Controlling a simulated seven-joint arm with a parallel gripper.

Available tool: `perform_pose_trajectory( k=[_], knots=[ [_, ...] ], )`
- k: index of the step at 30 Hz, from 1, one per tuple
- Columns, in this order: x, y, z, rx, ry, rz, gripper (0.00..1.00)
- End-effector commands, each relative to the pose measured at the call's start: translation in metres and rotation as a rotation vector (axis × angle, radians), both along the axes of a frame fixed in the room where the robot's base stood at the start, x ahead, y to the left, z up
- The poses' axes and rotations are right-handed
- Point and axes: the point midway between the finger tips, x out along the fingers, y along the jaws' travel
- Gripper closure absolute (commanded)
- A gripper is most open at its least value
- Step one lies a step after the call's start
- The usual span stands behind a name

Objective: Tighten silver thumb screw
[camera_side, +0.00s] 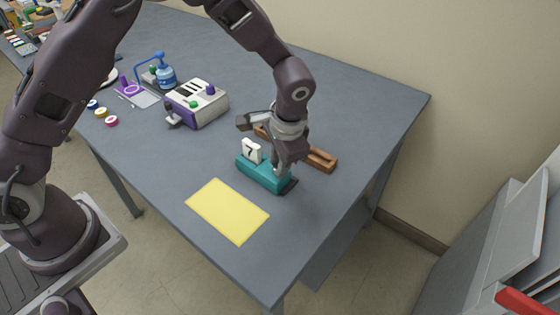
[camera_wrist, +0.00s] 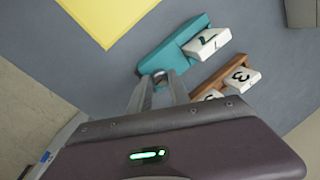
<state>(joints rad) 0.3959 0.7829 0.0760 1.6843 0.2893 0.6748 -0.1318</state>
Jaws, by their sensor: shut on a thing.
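A teal block (camera_side: 258,174) with a white tile marked 7 (camera_side: 251,151) lies on the grey table. It also shows in the wrist view, where the teal block (camera_wrist: 172,48) runs up to the right from my fingertips. My gripper (camera_side: 279,172) points down over the right end of this block. In the wrist view, my gripper (camera_wrist: 160,78) has its fingertips close together on a small round silver part at the block's end, which I take to be the silver thumb screw (camera_wrist: 159,73). The fingers hide most of it.
A brown wooden holder (camera_side: 322,160) lies just behind my gripper; white tiles, one marked 3 (camera_wrist: 240,79), are on it in the wrist view. A yellow sheet (camera_side: 227,210) lies in front. A purple-and-white device (camera_side: 195,103) stands at left. The right table area is clear.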

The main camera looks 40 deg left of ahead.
Motion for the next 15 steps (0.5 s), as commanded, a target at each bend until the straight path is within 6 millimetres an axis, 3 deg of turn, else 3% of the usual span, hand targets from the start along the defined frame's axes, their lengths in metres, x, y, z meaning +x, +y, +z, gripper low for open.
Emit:
perform_pose_trajectory(
  k=[15],
  knots=[
    [0.0001,-0.0002,0.0004,0.0,-0.001,-0.034,1.0]
  ],
)
